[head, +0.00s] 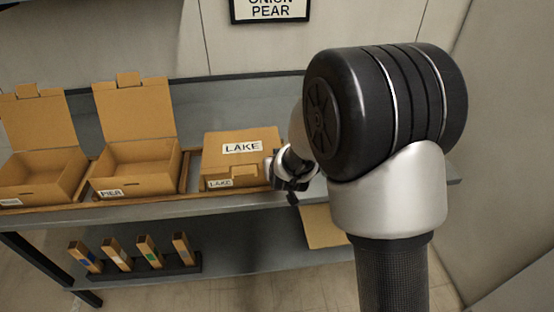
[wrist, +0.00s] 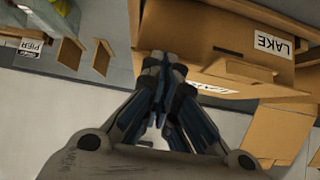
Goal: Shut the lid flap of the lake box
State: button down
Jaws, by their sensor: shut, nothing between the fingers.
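The lake box (head: 212,184) is a brown cardboard box on the shelf, with a LAKE label on its front. Its lid flap (head: 262,140), also labelled LAKE, lies down over the box top. The lid tab shows at the front edge; I cannot tell whether the lid is fully flush. In the wrist view the lid (wrist: 225,38) is at the upper right, with the box front (wrist: 190,72) beside my fingers. My gripper (head: 291,195) is at the box's front right corner, shut and empty. Its fingers (wrist: 166,62) are together; contact with the box is unclear.
The pier box (head: 135,190) and another box (head: 40,195) stand open to the left, lids upright. Several small labelled blocks (head: 150,252) sit on the lower shelf. A cardboard piece (head: 322,228) shows below the shelf edge (head: 240,208). A sign (head: 269,10) hangs behind.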

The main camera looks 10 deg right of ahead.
jog(key=shift+s+f+b, duration=0.15)
jog(key=shift+f+b, duration=0.4)
jog(key=shift+f, duration=0.4)
jog(key=shift+r, duration=0.1)
jog(key=s+d+r+g+p, duration=0.1)
jog(key=s+r, duration=0.5)
jog(key=s, duration=0.6)
jog(key=s+d+r+g+p, duration=0.1)
jog(key=s+r, duration=0.5)
jog(key=s, duration=0.7)
jog(key=s+d+r+g+p, duration=0.1)
jog(key=s+r, duration=0.5)
jog(key=s, duration=0.7)
jog(key=shift+d+g, duration=0.85)
jog(key=shift+g, duration=0.35)
jog(key=c, duration=2.4)
grip_release()
